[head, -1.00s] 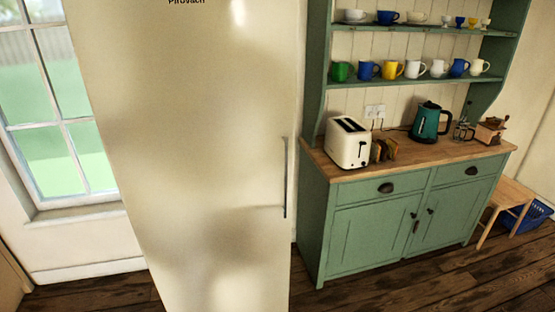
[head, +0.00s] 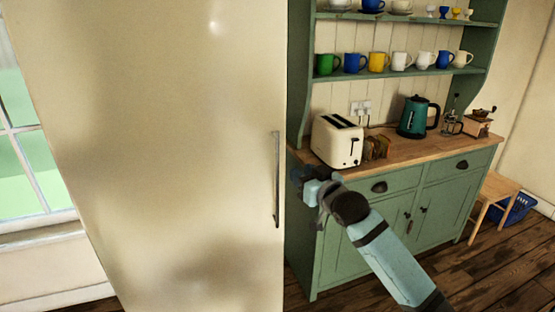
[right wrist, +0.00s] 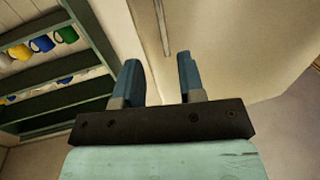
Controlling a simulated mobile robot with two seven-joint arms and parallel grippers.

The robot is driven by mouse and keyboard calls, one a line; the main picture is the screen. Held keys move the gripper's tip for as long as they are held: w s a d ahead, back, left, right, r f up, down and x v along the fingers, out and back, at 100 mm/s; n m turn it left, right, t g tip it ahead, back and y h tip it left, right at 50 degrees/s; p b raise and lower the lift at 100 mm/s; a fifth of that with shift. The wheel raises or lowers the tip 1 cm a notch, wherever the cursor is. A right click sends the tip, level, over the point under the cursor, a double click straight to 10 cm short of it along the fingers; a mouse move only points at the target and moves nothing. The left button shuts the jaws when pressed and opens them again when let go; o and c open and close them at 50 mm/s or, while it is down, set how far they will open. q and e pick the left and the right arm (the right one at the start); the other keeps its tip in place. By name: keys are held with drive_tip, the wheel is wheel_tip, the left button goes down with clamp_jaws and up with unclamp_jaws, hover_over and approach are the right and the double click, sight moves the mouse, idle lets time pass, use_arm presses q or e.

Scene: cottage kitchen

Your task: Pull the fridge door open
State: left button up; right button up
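The cream fridge door (head: 170,150) fills the left half of the head view and looks shut. Its upright metal handle (head: 277,180) is on the door's right edge. My right gripper (head: 300,178) is just to the right of the handle, its tips dark and small in this view. In the right wrist view my right gripper (right wrist: 160,80) has its two blue fingers spread apart with nothing between them. The handle (right wrist: 162,28) shows ahead of and between the fingers, apart from them. My left gripper is not in view.
A green dresser (head: 375,225) stands right of the fridge, close to my right arm. Its wooden top holds a toaster (head: 337,142) and a teal kettle (head: 413,118). Mugs line its shelves. A window (head: 25,160) is at left. Wooden floor (head: 500,265) is clear at lower right.

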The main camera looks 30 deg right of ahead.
sight(278, 156)
drive_tip(key=w+p, duration=0.1)
drive_tip(key=w, duration=1.1)
drive_tip(key=shift+w+d, duration=0.1)
drive_tip(key=shift+d, duration=0.05)
clamp_jaws()
